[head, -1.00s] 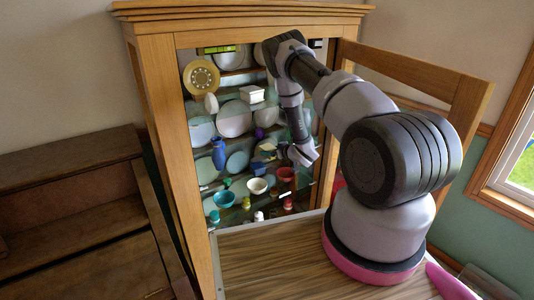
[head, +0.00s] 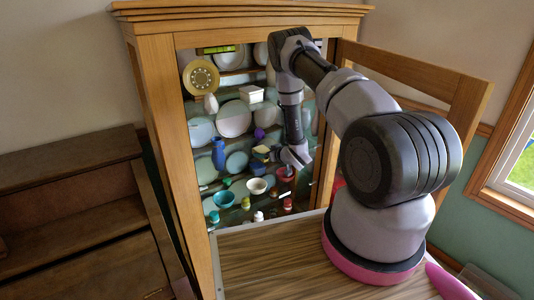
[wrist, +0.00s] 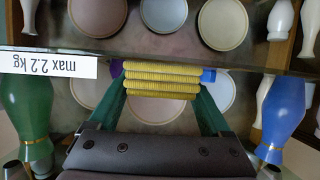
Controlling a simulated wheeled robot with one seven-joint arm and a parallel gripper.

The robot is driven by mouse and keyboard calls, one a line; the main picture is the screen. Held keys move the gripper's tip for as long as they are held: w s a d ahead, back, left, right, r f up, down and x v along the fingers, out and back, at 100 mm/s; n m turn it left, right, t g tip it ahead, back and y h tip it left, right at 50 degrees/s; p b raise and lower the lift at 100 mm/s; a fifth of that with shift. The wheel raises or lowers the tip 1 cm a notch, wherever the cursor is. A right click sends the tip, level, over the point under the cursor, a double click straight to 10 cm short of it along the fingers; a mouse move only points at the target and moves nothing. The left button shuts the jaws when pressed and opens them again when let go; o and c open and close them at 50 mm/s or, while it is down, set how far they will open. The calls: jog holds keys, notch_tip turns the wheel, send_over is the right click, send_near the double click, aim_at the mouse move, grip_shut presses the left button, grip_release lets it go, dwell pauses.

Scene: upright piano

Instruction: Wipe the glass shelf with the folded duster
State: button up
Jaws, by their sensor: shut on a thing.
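The folded duster (wrist: 162,80) is a yellow, ribbed stack of layers in the wrist view. My gripper (wrist: 163,92) is shut on it, with a green finger at each side. The duster also shows small and yellowish in the head view (head: 261,149), just left of my gripper (head: 282,156), inside the cabinet. A glass shelf (wrist: 112,54) crosses the wrist view as a thin edge with a white label reading "max 2.2 kg", upside down. I cannot tell whether the duster touches the glass.
A green vase (wrist: 30,112) shows in the wrist view. Plates line the back. The cabinet door (head: 420,75) stands open at right.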

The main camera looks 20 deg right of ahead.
aim_at(258, 160)
jog(key=shift+s+a, duration=0.3)
jog(key=shift+a, duration=0.6)
jog(key=shift+s+a, duration=0.3)
jog(key=shift+a, duration=0.6)
jog(key=shift+s+a+f, duration=0.1)
jog(key=shift+s+a, duration=0.2)
jog(key=shift+a, duration=0.6)
jog(key=shift+s+a+f, duration=0.1)
jog(key=shift+s+a, duration=0.2)
jog(key=shift+a, duration=0.55)
jog(key=shift+r, duration=0.1)
jog(key=shift+r, duration=3.05)
notch_tip(258, 160, up, 3)
